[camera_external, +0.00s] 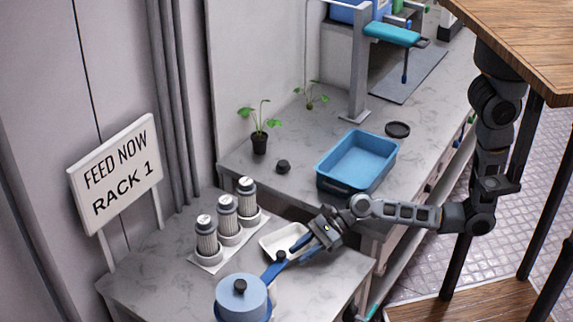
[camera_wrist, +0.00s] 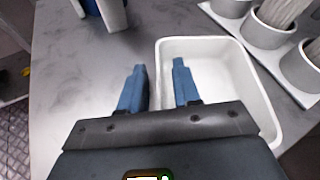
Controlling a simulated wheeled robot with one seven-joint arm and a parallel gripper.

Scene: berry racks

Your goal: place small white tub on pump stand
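The small white tub (camera_external: 268,247) is an open, shallow rectangular tray on the near grey counter. It looks empty, and it fills the right half of the wrist view (camera_wrist: 246,72). My gripper (camera_wrist: 160,75) has blue fingers spread apart, one on each side of the tub's left wall. In the external view my gripper (camera_external: 291,249) is at the tub's near right side. I cannot tell whether the fingers touch the wall. No label marks a pump stand; a pale stand (camera_external: 207,264) holds three grey-and-white canisters (camera_external: 228,212) beside the tub, and I cannot tell if this is it.
A blue lidded pot (camera_external: 240,298) stands close in front of the tub, its blue handle reaching towards my gripper. A "FEED NOW RACK 1" sign (camera_external: 118,172) stands at left. A blue bin (camera_external: 357,160), a dark knob (camera_external: 283,167) and seedlings (camera_external: 259,140) stand on the counter behind.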

